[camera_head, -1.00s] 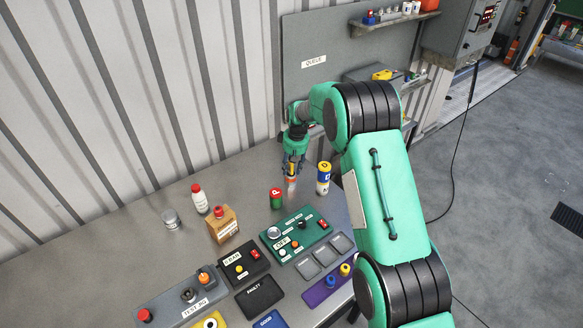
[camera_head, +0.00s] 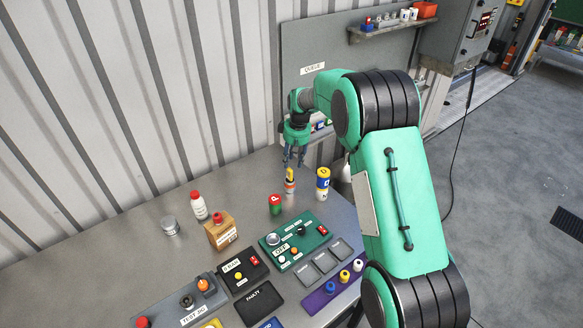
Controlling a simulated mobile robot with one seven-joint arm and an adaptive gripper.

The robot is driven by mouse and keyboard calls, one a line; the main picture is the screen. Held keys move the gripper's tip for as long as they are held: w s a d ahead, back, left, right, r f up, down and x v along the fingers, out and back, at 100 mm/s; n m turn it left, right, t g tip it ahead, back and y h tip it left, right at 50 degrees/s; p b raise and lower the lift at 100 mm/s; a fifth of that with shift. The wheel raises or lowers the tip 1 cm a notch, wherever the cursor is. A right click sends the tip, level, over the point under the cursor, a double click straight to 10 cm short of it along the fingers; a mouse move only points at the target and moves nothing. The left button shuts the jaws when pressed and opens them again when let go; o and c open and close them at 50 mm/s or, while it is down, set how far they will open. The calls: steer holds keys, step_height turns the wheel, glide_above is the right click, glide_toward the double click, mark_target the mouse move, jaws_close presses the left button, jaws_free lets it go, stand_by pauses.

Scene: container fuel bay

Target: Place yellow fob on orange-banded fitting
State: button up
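The orange-banded fitting (camera_head: 289,187) stands upright on the steel bench, left of a tall blue, white and yellow cylinder. A small yellow piece, which looks like the yellow fob (camera_head: 290,173), sits on top of it. My gripper (camera_head: 294,163) is just above the yellow piece, pointing down. Its fingers are apart and nothing shows between them. At this size I cannot tell how squarely the yellow piece is seated.
The blue-white-yellow cylinder (camera_head: 322,184) and a red-topped green can (camera_head: 275,204) stand close by. A green panel (camera_head: 296,240) lies in front. A purple tray (camera_head: 318,300) holds blue, yellow and white pieces. A wooden block (camera_head: 221,232) and white bottle (camera_head: 198,206) stand left.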

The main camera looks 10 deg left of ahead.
steer(key=shift+s+d+r, duration=0.1)
steer(key=shift+r, duration=0.9)
steer(key=shift+s+d+r, duration=0.1)
steer(key=shift+r, duration=0.85)
steer(key=shift+r, duration=0.1)
steer(key=s+d+r+m+t, duration=0.1)
steer(key=s+d+r+m, duration=0.1)
steer(key=s+d+r, duration=0.95)
steer(key=s+d+r+m+t, duration=0.1)
steer(key=s+d+r+m, duration=0.1)
steer(key=s+d+r, duration=1.15)
steer(key=s+d+r+m+t, duration=0.1)
steer(key=s+d+r, duration=0.15)
steer(key=s, duration=0.55)
steer(key=s+d+r+m, duration=0.1)
steer(key=s+r+m, duration=0.1)
steer(key=s+r, duration=0.35)
steer(key=s+d+f+m, duration=0.1)
steer(key=s+d+f, duration=0.1)
steer(key=s, duration=0.6)
steer(key=s+d+f+m+t+h, duration=0.1)
steer(key=s+f, duration=0.3)
steer(key=s, duration=0.5)
steer(key=shift+s+d+f, duration=0.2)
steer(key=shift+d+f, duration=0.05)
steer(key=shift+d, duration=0.3)
